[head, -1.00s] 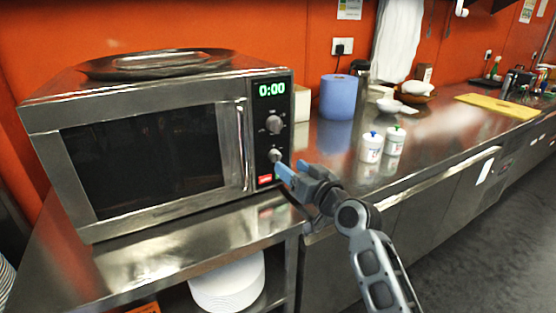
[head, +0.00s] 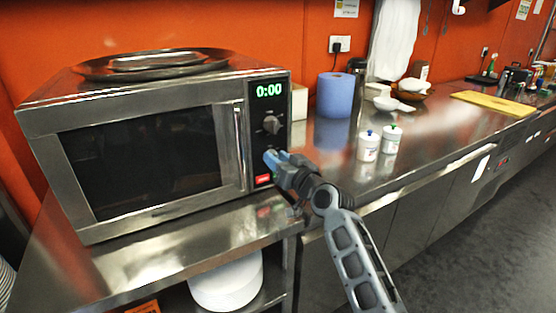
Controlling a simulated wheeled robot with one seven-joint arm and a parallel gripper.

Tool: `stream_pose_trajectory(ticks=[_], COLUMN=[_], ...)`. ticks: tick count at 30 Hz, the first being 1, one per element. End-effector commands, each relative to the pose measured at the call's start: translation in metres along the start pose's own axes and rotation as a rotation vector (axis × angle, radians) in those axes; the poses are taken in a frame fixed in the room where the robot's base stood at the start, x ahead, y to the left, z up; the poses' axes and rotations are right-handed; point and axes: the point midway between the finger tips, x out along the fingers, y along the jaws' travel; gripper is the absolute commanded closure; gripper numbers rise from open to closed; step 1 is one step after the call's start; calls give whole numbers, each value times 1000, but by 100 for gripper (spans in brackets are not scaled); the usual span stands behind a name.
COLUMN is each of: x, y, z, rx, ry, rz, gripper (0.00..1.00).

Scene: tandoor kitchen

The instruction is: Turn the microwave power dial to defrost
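The steel microwave (head: 232,205) stands on the counter at the left with its door shut and a green 0:00 display (head: 269,90). Its control panel is on the right side, with an upper dial (head: 271,124) in plain view. The lower dial is hidden behind my gripper (head: 270,158). The blue fingers of my gripper are at the lower dial's place, just above the red button (head: 263,179). I cannot tell whether the fingers touch or hold the dial, or which setting either dial points to.
A dark tray (head: 150,68) lies on top of the microwave. Two white lidded jars (head: 368,147) and a blue paper roll (head: 335,95) stand on the counter to the right. White plates (head: 226,284) are stacked on the shelf below. The counter front between microwave and jars is clear.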

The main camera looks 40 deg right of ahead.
Motion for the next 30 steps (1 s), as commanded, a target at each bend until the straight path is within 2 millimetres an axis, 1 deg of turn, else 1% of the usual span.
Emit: stream_pose_trajectory(ticks=[1,10,20,26,30], x=[0,0,0,0,0], y=[0,0,0,0,0], z=[0,0,2,4,5], rx=[0,0,-46,-162,-281], ry=[0,0,-1,-7,-12], rz=[0,0,0,1,3], gripper=[69,98,98,98,98])
